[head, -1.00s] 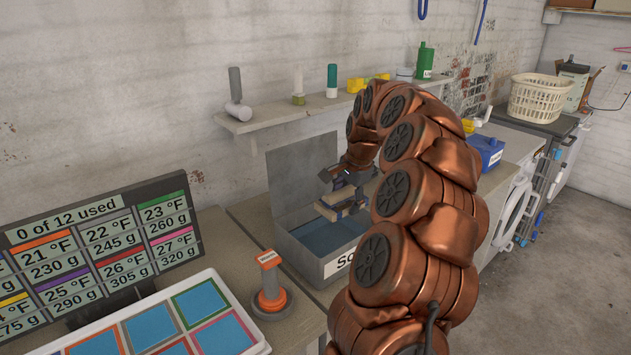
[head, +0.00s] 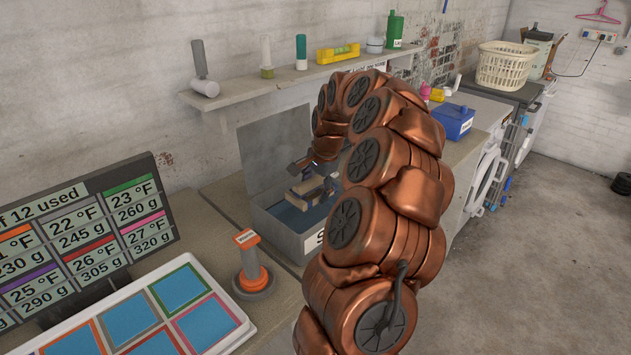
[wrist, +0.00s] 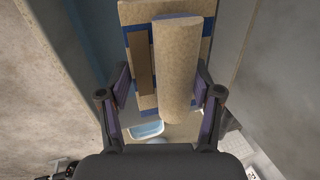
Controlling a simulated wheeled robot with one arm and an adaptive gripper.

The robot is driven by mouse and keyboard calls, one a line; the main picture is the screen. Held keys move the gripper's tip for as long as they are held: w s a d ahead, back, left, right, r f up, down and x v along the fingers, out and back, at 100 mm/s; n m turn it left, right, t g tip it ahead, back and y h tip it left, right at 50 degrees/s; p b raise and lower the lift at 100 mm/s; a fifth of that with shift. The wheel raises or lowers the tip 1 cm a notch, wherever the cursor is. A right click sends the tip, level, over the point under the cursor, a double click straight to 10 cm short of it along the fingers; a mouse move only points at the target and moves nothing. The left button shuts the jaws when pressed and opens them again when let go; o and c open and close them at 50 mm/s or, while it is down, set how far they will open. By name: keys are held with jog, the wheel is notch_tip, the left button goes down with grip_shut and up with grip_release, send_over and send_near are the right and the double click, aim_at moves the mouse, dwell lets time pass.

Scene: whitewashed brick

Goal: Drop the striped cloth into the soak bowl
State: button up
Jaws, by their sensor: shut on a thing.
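The striped cloth (head: 306,188), tan with blue bands and folded, is held in my gripper (head: 316,180). In the wrist view the cloth (wrist: 176,70) lies between my two fingers (wrist: 162,88), which are closed on its sides. The soak bowl (head: 288,240) is a grey open box with a blue inside and a label starting with "S", partly hidden by my arm. The cloth is over its opening. I cannot tell exactly how high it is above the blue inside.
A tall grey panel (head: 268,150) rises behind the box. An orange-ringed post (head: 251,270) stands in front at left, near a tray (head: 225,342) of blue squares and a display board (head: 90,235). A shelf (head: 235,98) with bottles runs above. A blue container (head: 453,122) stands right.

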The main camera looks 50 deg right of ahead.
jog(key=o, duration=1.5)
jog(key=shift+r, duration=0.1)
jog(key=v, duration=1.1)
jog(key=shift+r, duration=0.4)
jog(key=shift+s, duration=0.15)
